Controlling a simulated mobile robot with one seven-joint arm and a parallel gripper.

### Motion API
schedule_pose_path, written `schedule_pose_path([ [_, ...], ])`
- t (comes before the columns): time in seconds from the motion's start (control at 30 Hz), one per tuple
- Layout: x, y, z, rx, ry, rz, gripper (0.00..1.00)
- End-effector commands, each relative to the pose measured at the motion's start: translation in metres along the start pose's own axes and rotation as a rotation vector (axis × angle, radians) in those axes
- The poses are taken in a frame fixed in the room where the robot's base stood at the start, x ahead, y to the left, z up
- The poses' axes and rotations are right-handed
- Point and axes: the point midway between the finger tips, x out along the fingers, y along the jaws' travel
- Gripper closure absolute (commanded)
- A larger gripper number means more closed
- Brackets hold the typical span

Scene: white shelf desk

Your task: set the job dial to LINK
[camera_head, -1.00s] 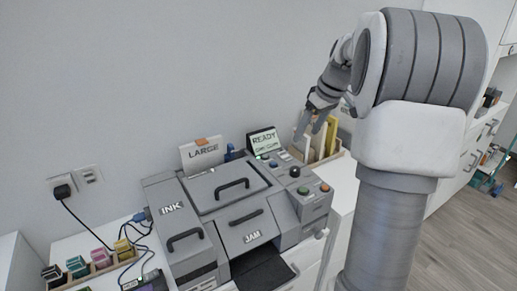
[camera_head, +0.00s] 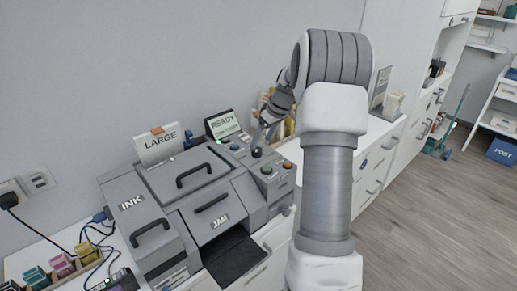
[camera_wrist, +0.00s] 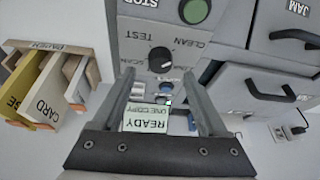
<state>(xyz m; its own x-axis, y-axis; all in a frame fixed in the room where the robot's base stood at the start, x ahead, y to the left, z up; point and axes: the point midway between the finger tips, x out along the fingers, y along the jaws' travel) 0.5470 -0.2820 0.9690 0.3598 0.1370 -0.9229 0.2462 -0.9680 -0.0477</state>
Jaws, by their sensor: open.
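The job dial is a round black knob (camera_wrist: 161,60) on the grey control panel (camera_wrist: 143,30) of the machine; in the head view it is the dark knob (camera_head: 256,152). In the wrist view TEST and CLEAN show upside down beside it. The pointer's setting is unclear. My gripper (camera_wrist: 160,76) is open, its fingers either side of the dial in the picture, with nothing between them; contact does not show. In the head view my gripper (camera_head: 265,125) is just above the panel.
The READY screen (camera_head: 223,124) stands behind the panel. A green button (camera_wrist: 195,11) is near the dial. A wooden holder (camera_wrist: 70,47) with cards stands beside the machine. Handled grey covers (camera_head: 190,180) lie left of the panel.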

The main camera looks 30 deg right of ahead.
Motion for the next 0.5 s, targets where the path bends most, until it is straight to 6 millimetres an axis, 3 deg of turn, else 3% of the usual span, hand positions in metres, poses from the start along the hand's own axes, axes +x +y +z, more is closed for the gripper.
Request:
schedule_pose_path([
  [0.2,0.033,0.000,0.000,-0.001,0.000,0.000,0.24],
  [0.5,0.043,0.000,0.000,0.000,0.000,0.001,0.24],
])
